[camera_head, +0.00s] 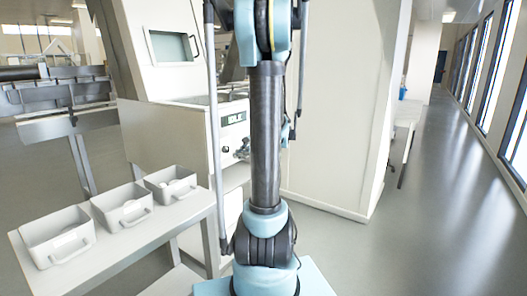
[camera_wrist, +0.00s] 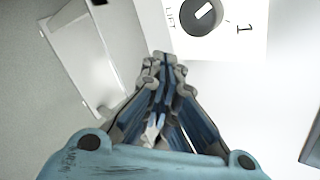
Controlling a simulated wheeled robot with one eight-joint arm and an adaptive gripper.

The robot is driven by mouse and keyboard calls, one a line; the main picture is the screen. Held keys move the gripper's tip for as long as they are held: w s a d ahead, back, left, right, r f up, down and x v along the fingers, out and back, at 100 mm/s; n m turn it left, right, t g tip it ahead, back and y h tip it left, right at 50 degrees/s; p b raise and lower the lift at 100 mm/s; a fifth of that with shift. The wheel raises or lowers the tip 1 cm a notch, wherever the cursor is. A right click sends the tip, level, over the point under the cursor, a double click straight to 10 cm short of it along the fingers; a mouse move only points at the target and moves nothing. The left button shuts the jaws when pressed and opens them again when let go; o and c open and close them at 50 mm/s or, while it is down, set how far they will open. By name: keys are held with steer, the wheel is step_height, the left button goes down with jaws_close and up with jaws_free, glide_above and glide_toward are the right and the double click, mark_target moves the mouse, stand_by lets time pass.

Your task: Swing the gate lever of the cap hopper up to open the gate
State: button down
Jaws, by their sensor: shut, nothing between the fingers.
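My gripper (camera_wrist: 164,62) is shut and empty in the wrist view, its fingertips together just below a dark round dial (camera_wrist: 202,16). The dial has a white pointer mark and sits on a white plate, with "LIFT" and "1" printed beside it. Whether the fingertips touch the plate is unclear. In the head view my gripper (camera_head: 242,151) is small, partly behind my arm, in front of a cream machine (camera_head: 170,130). I cannot make out the gate lever or tell which part is the cap hopper.
A small display (camera_head: 234,118) is on the machine front. Three grey bins (camera_head: 62,252) with pale contents stand on a table (camera_head: 150,235) at left. A pale box-like part (camera_wrist: 85,60) is at left in the wrist view. Open floor (camera_head: 440,190) lies at right.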

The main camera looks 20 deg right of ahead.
steer(key=w+d+f+m+t+y, duration=0.1)
steer(key=d+f+m+t+y, duration=0.1)
steer(key=d+m, duration=0.4)
steer(key=w+d+f+m+t+y, duration=0.1)
steer(key=d+f+m+t, duration=0.3)
steer(key=d, duration=1.1)
steer(key=shift+w+d+f+m+t+y, duration=0.15)
steer(key=shift+w+f+m+t+y, duration=0.3)
steer(key=shift+m+y, duration=0.6)
steer(key=w+a+r, duration=0.4)
steer(key=w+a, duration=0.2)
steer(key=w, duration=0.2)
steer(key=shift+w+a+r, duration=0.2)
steer(key=shift+w+a, duration=0.05)
steer(key=shift+w, duration=0.05)
steer(key=shift+s+d+r+m+h, duration=0.1)
steer(key=shift+d+m+h, duration=0.15)
steer(key=shift+m, duration=0.1)
steer(key=shift+a, duration=0.1)
